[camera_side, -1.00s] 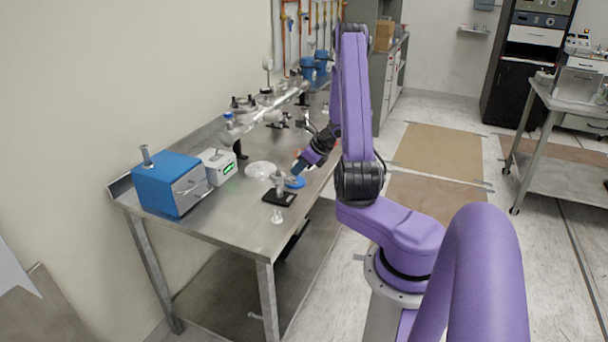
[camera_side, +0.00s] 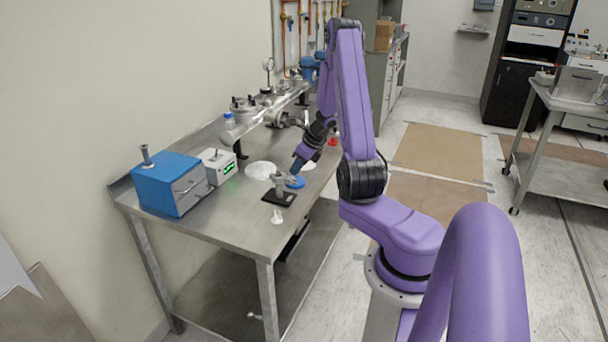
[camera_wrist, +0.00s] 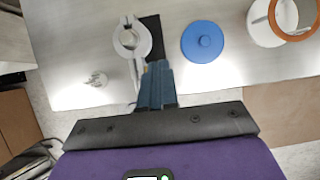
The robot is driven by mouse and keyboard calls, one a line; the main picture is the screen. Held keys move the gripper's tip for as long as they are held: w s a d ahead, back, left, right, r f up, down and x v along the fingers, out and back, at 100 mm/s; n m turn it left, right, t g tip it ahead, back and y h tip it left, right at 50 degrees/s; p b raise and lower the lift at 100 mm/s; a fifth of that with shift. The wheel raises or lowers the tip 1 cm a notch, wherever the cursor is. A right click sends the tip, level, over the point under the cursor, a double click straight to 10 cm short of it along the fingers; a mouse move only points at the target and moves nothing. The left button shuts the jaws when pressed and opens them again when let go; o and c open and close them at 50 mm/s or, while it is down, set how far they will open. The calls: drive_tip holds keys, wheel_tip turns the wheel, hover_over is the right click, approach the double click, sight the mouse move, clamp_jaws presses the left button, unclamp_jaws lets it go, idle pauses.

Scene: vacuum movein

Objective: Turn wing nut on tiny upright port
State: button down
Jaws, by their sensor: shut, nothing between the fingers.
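The small upright port (camera_side: 279,184) stands on a black base plate (camera_side: 285,199) on the steel table. In the wrist view the port with a pale round clamp (camera_wrist: 131,22) shows from above, beside the black plate (camera_wrist: 155,35). A thin arm of the clamp runs down toward my fingers; the wing nut is too small to make out clearly. My gripper (camera_wrist: 157,66) is shut and empty, its blue fingertips close to the right of that clamp arm. I cannot tell whether they touch. In the side view my gripper (camera_side: 294,169) is just above and behind the port.
A blue disc (camera_wrist: 203,41) lies right of the port in the wrist view, with an orange-rimmed ring (camera_wrist: 292,37) farther right. A small white pronged piece (camera_wrist: 97,79) lies at left. A blue box (camera_side: 166,184) and metal piping (camera_side: 247,118) stand on the table.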

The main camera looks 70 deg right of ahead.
drive_tip(key=shift+w+g, duration=0.1)
drive_tip(key=shift+g, duration=0.2)
drive_tip(key=shift+w+r, duration=0.1)
drive_tip(key=shift+w, duration=0.25)
idle(0.6)
idle(1.2)
drive_tip(key=shift+r, duration=0.8)
drive_tip(key=shift+s, duration=0.1)
